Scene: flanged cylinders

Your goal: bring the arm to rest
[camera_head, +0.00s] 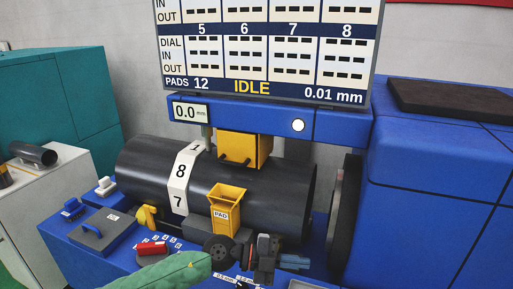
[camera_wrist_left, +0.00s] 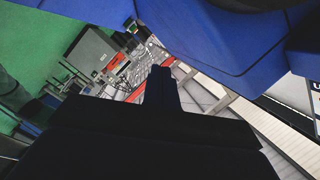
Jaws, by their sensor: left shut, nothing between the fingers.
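My left gripper (camera_head: 288,262) is low in the head view, in front of the long dark cylinder (camera_head: 140,167) and right of the yellow PAD chute (camera_head: 225,212). I cannot tell whether it touches anything there. In the left wrist view my left gripper (camera_wrist_left: 160,75) shows as a dark silhouette, with its fingers together and nothing visible between them. My right gripper is in neither view.
A blue machine carries the cylinder, beneath a display board (camera_head: 265,45) reading IDLE. A large blue housing (camera_head: 420,150) stands right. Left are a grey lidded plate (camera_head: 103,236), a red item (camera_head: 151,248) and a pale bench with a dark cylinder (camera_head: 35,155).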

